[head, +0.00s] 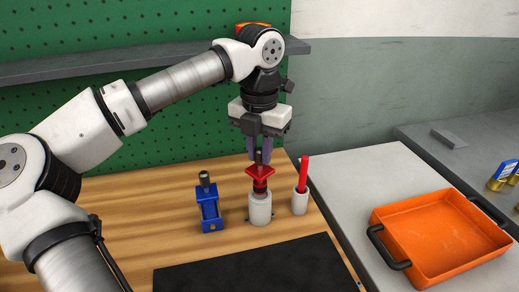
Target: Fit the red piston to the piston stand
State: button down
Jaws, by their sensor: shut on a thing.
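The red piston (260,173) has a flat red plate, a dark knob on top and a dark and red stem below. My gripper (259,158) points straight down and is shut on the knob. The piston looks upright. Its stem is directly over the light grey cylinder (260,209), which looks like the piston stand, on the wooden table. The lower end of the stem meets the stand's top in the picture. I cannot tell how deep it sits inside.
A blue device with a dark knob (209,204) stands to the left. A white holder (300,203) with a red stick (303,174) stands close on the right. A black mat (260,272) lies in front. An orange tray (435,232) sits on the right-hand surface.

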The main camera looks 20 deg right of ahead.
jog(key=shift+f+b, duration=0.65)
jog(key=shift+f, duration=0.2)
jog(key=shift+r, duration=0.1)
dwell(1.2)
jog(key=c, duration=1.2)
grip_release()
jog(key=shift+c, duration=0.2)
notch_tip(320, 180, up, 14)
jog(key=shift+b, duration=0.3)
